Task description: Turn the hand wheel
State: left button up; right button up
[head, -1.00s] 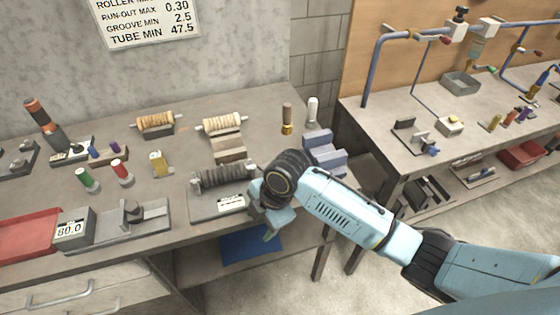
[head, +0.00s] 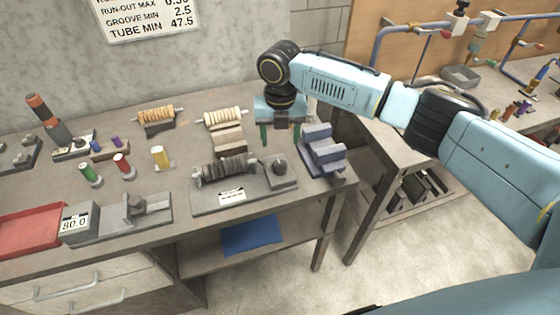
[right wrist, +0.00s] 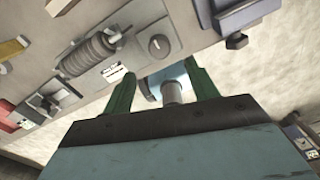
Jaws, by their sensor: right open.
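A grey fixture (head: 205,203) sits near the front of the bench. It carries a dark ribbed roller (head: 225,170) and, at its right end, a block with a dark round knob (head: 280,167), which looks like the hand wheel. The knob also shows in the right wrist view (right wrist: 158,45), beyond my fingertips. My right gripper (head: 280,134) is open and empty, its green fingers pointing down. In the head view it appears above and behind the knob, apart from it. Its fingers also show in the right wrist view (right wrist: 158,78). My left gripper is not in view.
A blue-grey stepped block (head: 322,155) stands right of the fixture, close to the knob. Rollers on stands (head: 226,120) sit behind the fixture. A grey plate fixture (head: 115,218) and a red tray (head: 28,230) lie to the left. Floor lies beyond the bench's front edge.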

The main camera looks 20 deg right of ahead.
aim_at(280, 164)
notch_tip(280, 164, down, 10)
dwell(0.3)
jog(key=shift+c, duration=0.2)
jog(key=c, duration=1)
